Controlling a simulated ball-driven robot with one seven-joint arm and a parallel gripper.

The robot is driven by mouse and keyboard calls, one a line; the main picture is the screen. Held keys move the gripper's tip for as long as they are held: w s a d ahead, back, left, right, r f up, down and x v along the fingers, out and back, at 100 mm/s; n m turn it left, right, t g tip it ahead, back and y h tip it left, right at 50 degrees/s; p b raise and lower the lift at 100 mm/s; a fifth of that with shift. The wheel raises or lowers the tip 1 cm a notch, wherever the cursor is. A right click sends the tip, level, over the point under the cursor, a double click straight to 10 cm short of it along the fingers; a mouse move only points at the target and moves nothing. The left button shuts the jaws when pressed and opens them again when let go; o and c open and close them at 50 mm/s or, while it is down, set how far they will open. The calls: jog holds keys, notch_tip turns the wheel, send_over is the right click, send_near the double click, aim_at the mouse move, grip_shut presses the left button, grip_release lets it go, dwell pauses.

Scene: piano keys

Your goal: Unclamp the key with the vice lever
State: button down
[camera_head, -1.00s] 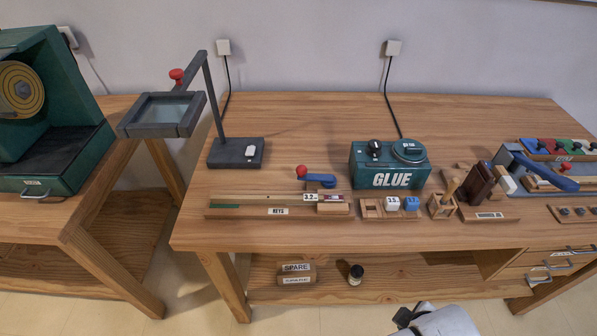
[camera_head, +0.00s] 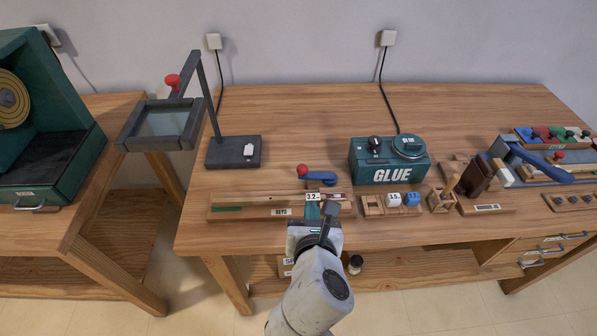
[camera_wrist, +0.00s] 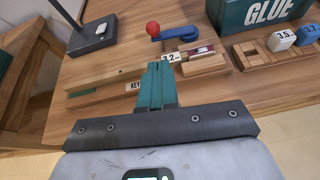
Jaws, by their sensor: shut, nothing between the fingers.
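The vice lever (camera_head: 317,177) is blue with a red knob at its left end, and it stands behind the right end of the key holder. In the wrist view the lever (camera_wrist: 178,33) is just beyond my fingertips. The wooden key (camera_head: 255,202) lies along the holder marked KEYS (camera_head: 240,213), its right end at the vice by the 3.2 block (camera_wrist: 172,57). My gripper (camera_head: 321,208) is in front of the holder's right part, its teal fingers shut and empty. In the wrist view my gripper (camera_wrist: 157,68) points at the vice and hides part of the holder. It appears apart from the lever.
A green GLUE box (camera_head: 390,160) stands behind right, with a tray of number blocks (camera_head: 376,208) in front of it. A magnifier lamp (camera_head: 234,151) stands behind left.

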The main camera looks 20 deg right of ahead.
aim_at(302, 171)
jog(key=shift+w+a+r+n, duration=0.25)
jog(key=shift+a+r+n, duration=0.1)
jog(key=shift+a+n, duration=0.15)
jog(key=x, duration=1.4)
jog(key=shift+w+r+b, duration=0.1)
jog(key=shift+b, duration=0.3)
jog(key=shift+w+a, duration=0.1)
jog(key=shift+w, duration=0.05)
